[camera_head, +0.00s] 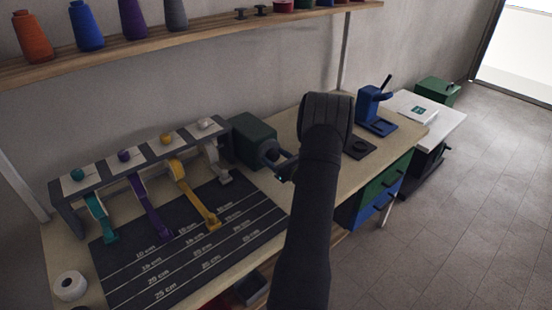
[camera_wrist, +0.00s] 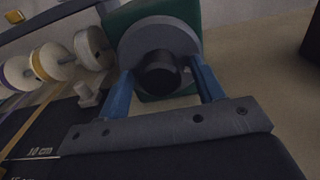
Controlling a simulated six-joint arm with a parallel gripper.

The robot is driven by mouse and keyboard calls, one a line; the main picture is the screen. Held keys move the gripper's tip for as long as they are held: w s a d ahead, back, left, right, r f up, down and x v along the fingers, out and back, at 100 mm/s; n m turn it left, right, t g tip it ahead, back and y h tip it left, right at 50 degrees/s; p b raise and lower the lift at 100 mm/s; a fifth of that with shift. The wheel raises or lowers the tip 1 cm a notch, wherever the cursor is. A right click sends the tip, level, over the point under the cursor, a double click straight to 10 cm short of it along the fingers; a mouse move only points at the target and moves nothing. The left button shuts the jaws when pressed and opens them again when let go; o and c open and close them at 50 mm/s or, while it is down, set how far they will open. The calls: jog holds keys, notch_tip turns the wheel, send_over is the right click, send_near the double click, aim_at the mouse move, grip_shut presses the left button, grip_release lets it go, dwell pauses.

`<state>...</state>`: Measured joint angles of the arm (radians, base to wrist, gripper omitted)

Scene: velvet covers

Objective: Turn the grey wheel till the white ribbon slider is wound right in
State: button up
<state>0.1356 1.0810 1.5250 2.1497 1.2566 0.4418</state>
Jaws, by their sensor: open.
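The grey wheel (camera_wrist: 150,36) with a dark round knob (camera_wrist: 158,72) is on the front of a green box, seen close up in the wrist view. The green box (camera_head: 252,136) stands at the right end of the ribbon rack in the head view. My gripper (camera_wrist: 162,68) is open, its blue fingers one on each side of the knob; I cannot tell if they touch it. The white ribbon slider (camera_head: 225,178) hangs just below the rack's right end, near the top of the dark measuring board. A pale block, likely this slider, shows in the wrist view (camera_wrist: 87,95).
The rack (camera_head: 70,205) also carries teal, purple and yellow ribbons, drawn out to different lengths over the measuring board (camera_head: 130,285). A blue device (camera_head: 374,108) stands farther right on the table. A shelf with thread cones (camera_head: 33,38) runs above.

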jog(key=v, duration=1.7)
jog(key=shift+s+d+r, duration=0.1)
jog(key=shift+s+d, duration=0.1)
jog(key=shift+w, duration=0.1)
jog(key=x, duration=1.7)
jog(key=shift+w+a, duration=0.15)
jog(key=shift+a, duration=0.05)
